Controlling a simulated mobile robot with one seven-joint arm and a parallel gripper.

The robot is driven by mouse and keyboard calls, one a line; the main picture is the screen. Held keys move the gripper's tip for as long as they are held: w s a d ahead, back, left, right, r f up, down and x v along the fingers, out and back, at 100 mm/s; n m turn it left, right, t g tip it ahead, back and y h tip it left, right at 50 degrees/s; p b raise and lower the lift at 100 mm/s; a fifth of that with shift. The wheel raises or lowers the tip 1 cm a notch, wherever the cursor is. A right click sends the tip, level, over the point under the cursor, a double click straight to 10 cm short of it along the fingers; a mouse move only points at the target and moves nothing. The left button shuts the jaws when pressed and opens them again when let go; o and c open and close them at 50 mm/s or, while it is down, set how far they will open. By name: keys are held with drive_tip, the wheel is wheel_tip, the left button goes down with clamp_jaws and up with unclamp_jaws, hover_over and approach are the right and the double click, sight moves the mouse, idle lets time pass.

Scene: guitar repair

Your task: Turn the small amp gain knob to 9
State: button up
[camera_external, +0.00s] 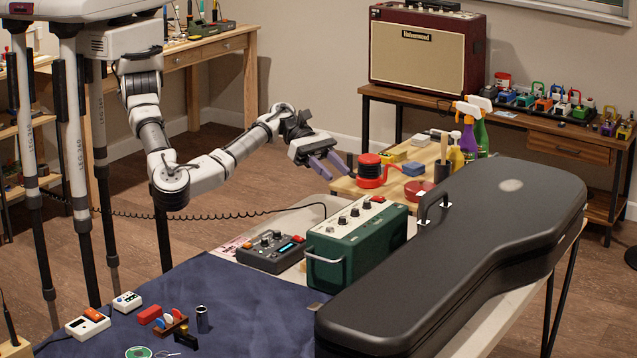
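The small amp, a green box (350,262) with a white top panel and a pale front handle, stands on the work table in the middle of the external view. A row of dark knobs (354,212) and a red switch (377,199) sit on its panel. The knob labels and pointer settings are too small to read, so I cannot tell which is gain. My gripper (332,166) is above and behind the amp, apart from it. Its two bluish fingers look spread with nothing between them.
A dark grey knobbed unit (271,251) stands just left of the amp. A large black guitar case (460,260) lies close on its right. A red spool (370,171) and spray bottles (468,135) stand behind. The blue mat (240,310) has free room in front.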

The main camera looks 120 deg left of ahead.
sight(360, 205)
drive_tip(key=p+x, duration=0.2)
drive_tip(key=x, duration=0.8)
drive_tip(key=shift+w, duration=0.15)
clamp_jaws()
